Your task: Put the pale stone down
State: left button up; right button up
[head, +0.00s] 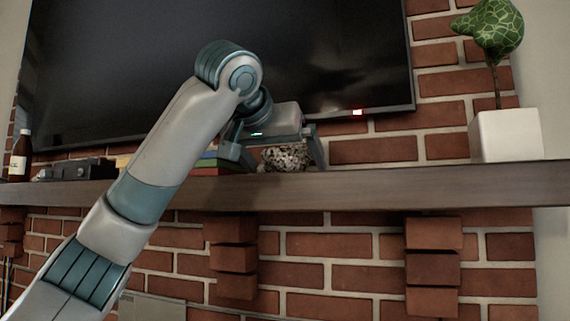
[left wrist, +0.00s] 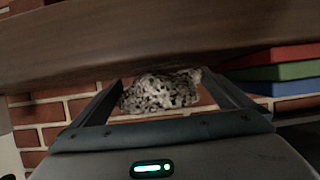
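The pale stone (head: 285,158) is a rough, speckled grey-white lump. It sits on the wooden mantel shelf (head: 400,192), below the television. My left gripper (head: 283,167) is over it, with one finger on each side and the fingers wide apart. In the head view a gap shows between the stone and the left-hand finger. In the left wrist view, which is upside down, the stone (left wrist: 160,93) lies between the open fingers (left wrist: 162,82), against the shelf (left wrist: 150,45). My right gripper is not in view.
Stacked coloured books (head: 212,162) stand left of the stone, partly behind my arm. A brown bottle (head: 20,157) and dark boxes (head: 85,169) are further left. A white potted plant (head: 505,135) stands at the right. The shelf between stone and pot is clear. The television (head: 330,55) hangs close behind.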

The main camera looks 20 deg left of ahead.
pick_arm(q)
jog(key=shift+s+r, duration=0.1)
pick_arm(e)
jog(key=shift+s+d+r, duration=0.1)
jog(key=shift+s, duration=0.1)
pick_arm(q)
jog(key=shift+r, duration=0.2)
jog(key=shift+s, duration=0.3)
jog(key=b+v, duration=0.3)
jog(key=v, duration=0.8)
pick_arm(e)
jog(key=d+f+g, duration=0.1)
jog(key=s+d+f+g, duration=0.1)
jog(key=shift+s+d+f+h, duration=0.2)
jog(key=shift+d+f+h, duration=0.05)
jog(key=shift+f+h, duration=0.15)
pick_arm(q)
jog(key=shift+s+r, duration=0.1)
